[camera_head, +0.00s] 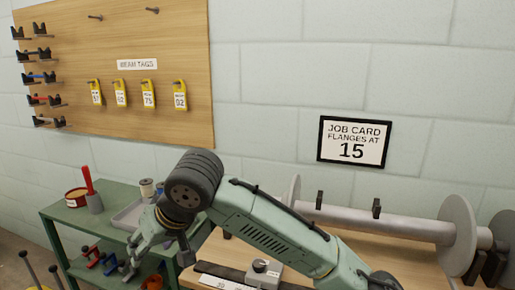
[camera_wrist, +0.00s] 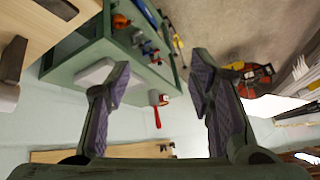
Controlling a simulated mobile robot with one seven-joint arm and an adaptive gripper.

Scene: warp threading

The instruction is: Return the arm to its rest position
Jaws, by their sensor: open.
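My gripper (camera_wrist: 158,100) is open and empty in the wrist view, with its two purple-padded fingers spread apart. In the head view my gripper (camera_head: 135,262) is at the lower left, in front of the green shelf cart (camera_head: 60,213). My arm crosses the lower middle of the head view. In the wrist view the cart (camera_wrist: 70,73) appears tilted beyond the fingers. I cannot tell how far the gripper is from the cart.
A beam with round flanges (camera_head: 458,222) lies on the wooden bench at right. A job card (camera_head: 352,142) reads "FLANGES AT 15". A wooden pegboard (camera_head: 165,40) holds several yellow tags. A red-handled tool (camera_head: 90,190) and a tray (camera_head: 127,217) sit on the cart.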

